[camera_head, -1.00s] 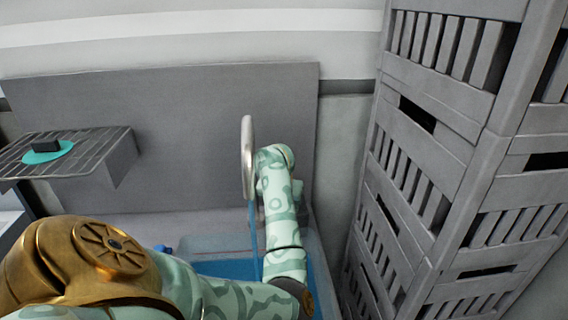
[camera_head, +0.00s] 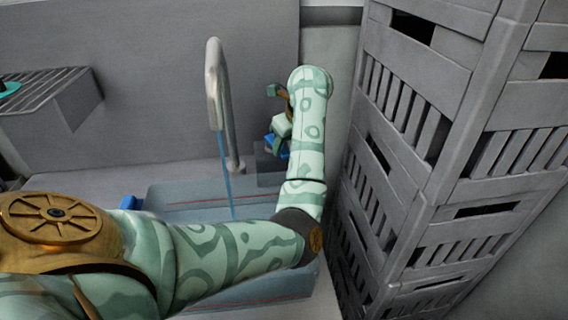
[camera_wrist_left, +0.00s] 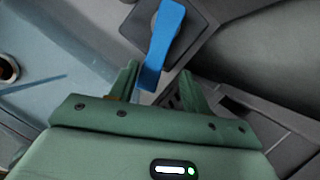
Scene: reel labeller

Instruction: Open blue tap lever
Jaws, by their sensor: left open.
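The blue tap lever (camera_wrist_left: 165,42) shows in the left wrist view as a flat blue bar on a grey block. Its near end reaches down between the two fingers of my left gripper (camera_wrist_left: 160,86). The fingers are open, one on each side of the lever; I cannot tell whether either touches it. In the head view my left gripper (camera_head: 278,128) is at the tap's right and partly hides the lever. The grey curved spout (camera_head: 214,80) stands to its left, with a thin blue stream (camera_head: 225,170) below it. My right gripper is not in view.
A translucent basin (camera_head: 165,200) lies below the spout, partly hidden by my left arm. Tall stacked grey crates (camera_head: 440,130) stand close on the right. A grey slatted rack (camera_head: 45,90) is at the left, and a grey panel (camera_head: 150,80) stands behind.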

